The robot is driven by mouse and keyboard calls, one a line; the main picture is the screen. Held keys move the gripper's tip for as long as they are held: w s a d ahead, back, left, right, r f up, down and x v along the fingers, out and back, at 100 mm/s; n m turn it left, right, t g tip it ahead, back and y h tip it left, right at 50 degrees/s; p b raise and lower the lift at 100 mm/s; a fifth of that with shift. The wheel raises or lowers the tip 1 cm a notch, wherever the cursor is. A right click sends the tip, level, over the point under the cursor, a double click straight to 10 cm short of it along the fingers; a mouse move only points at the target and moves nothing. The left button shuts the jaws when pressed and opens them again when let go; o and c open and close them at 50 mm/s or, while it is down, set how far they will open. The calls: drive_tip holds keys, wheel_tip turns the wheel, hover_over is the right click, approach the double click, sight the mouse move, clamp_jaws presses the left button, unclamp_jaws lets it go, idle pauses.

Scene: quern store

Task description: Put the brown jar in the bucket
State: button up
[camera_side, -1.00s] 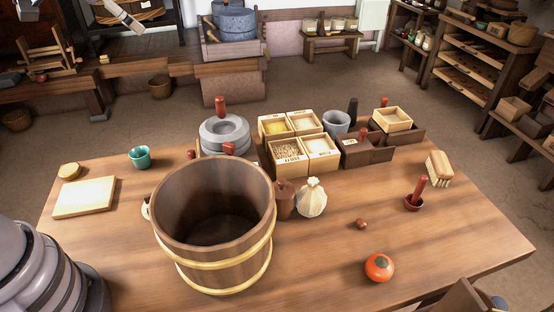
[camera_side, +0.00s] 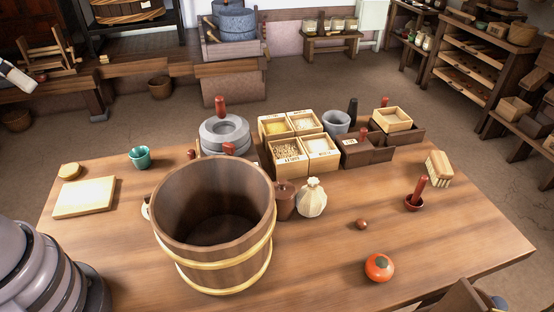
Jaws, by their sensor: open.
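The brown jar (camera_side: 286,203) is small and dark reddish-brown with a lid. It stands upright on the table just right of the bucket, whose rim hides part of its left side. The wooden bucket (camera_side: 222,252) is large and open-topped, with yellow hoops, and stands at the front middle of the table. The part of its inside that shows is empty.
A cream tied pouch (camera_side: 312,198) stands close to the jar's right. Behind are a grey stone quern (camera_side: 224,134) and grain boxes (camera_side: 287,156). An orange-red round pot (camera_side: 379,267) sits at front right. The table between pouch and pot is mostly clear.

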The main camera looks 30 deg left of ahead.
drive_tip(key=w+d+r+m+g, duration=0.1)
drive_tip(key=w+d+m, duration=0.3)
drive_tip(key=w+m, duration=0.45)
drive_tip(key=m+g, duration=0.4)
drive_tip(key=m, duration=1.4)
hover_over(282, 180)
wheel_tip(282, 180, down, 23)
wheel_tip(282, 180, down, 8)
drive_tip(key=shift+r, duration=0.25)
drive_tip(key=shift+f, duration=3)
drive_tip(key=c, duration=1)
drive_tip(key=shift+o, duration=0.2)
drive_tip(key=shift+r, duration=0.1)
